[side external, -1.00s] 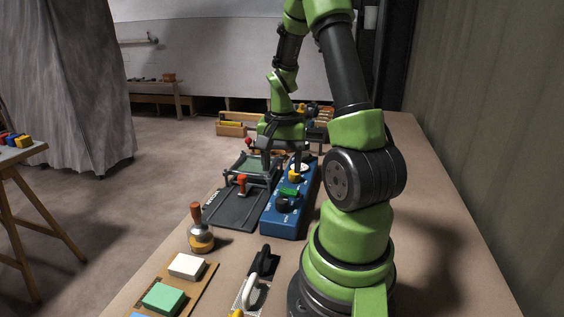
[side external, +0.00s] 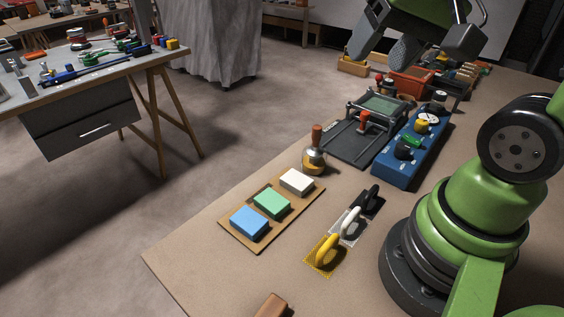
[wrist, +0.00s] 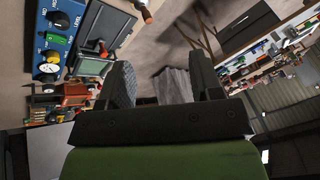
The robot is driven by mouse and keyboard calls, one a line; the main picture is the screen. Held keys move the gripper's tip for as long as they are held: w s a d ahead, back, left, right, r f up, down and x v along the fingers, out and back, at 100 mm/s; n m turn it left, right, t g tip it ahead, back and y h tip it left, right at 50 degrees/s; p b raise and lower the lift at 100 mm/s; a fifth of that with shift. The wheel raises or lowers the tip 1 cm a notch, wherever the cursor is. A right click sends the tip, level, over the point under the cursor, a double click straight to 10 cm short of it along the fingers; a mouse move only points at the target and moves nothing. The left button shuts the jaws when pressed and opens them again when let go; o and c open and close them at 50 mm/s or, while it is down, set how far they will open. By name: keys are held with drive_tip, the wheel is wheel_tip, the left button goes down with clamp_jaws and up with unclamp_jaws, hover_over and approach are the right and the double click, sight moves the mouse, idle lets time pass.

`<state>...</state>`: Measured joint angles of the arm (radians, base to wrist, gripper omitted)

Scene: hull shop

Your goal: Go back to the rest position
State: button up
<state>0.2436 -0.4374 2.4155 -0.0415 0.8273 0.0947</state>
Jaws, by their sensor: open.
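My gripper (side external: 385,48) is raised above the far part of the bench in the side view, its two dark fingers spread apart. It also shows in the wrist view (wrist: 163,88), with nothing between the fingers. It is clear of the blue control box (side external: 396,172) and the dark device with a green-grey plate (side external: 381,105), which sit on the bench below it. In the wrist view the control box (wrist: 43,67) and the device's plate (wrist: 92,67) lie to the left of the fingers.
A board (side external: 231,228) with blue, green and white blocks lies at the front. A wooden-handled tool (side external: 314,160) stands behind it. Yellow, white and black trowels (side external: 320,256) lie near my base. Boxes stand at the back. A second table (side external: 75,85) is at left.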

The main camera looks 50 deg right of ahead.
drive_tip(key=s+a+r+n+t+y, duration=0.1)
drive_tip(key=s+a+r+n+y, duration=0.1)
drive_tip(key=a, duration=0.3)
drive_tip(key=shift+s+a+r+n+t, duration=0.2)
drive_tip(key=shift+s+n+t, duration=0.2)
drive_tip(key=shift+s+n, duration=0.45)
